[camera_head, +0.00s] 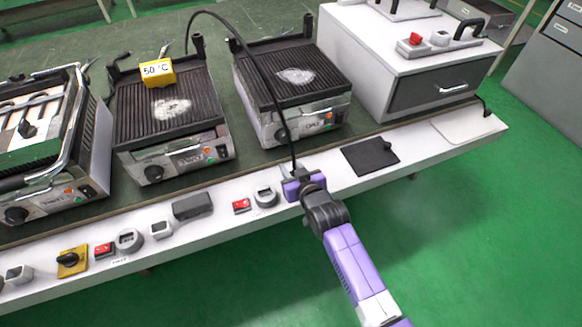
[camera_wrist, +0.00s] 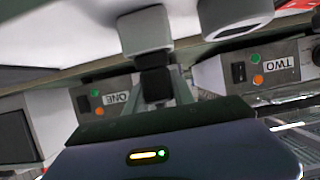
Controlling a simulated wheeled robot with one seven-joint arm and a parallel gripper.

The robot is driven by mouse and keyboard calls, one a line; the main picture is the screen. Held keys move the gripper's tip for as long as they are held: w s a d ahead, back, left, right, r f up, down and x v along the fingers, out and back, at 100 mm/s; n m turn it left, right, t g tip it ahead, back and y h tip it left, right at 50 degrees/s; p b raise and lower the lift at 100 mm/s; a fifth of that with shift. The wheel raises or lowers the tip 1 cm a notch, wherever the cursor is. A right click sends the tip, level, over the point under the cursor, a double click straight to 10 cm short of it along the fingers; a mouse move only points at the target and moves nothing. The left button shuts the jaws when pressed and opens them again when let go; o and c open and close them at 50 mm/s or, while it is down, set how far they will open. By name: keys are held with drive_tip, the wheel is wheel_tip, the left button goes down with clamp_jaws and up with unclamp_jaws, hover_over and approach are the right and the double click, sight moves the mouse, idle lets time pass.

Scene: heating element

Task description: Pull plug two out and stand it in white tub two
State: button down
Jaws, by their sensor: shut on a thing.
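My gripper (camera_head: 303,186) is over the front ledge and shut on a dark plug (camera_wrist: 155,80). A black cable rises from it and arcs back behind the middle grill, marked TWO (camera_head: 190,158). In the wrist view, which is upside down, the plug's end meets a white, square, round-cornered holder (camera_wrist: 145,30). I cannot tell whether the plug is inside it or just above it. In the head view my gripper mostly hides this holder. A similar white square holder (camera_head: 160,228) stands farther left on the ledge. Which one is tub two is not clear.
A round fitting (camera_head: 265,197) and a red switch (camera_head: 241,205) are just left of my gripper. A black box (camera_head: 193,206) lies farther left, a black plate (camera_head: 370,157) to the right. The grill marked ONE (camera_head: 295,130) stands behind. A yellow 50 °C block (camera_head: 157,72) sits on grill TWO.

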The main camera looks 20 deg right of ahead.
drive_tip(key=shift+f+b, duration=0.7)
drive_tip(key=shift+f, duration=0.2)
drive_tip(key=c, duration=1)
unclamp_jaws()
drive_tip(key=p+v, duration=0.1)
drive_tip(key=v, duration=0.6)
drive_tip(key=shift+s+r, duration=0.2)
drive_tip(key=shift+s, duration=0.15)
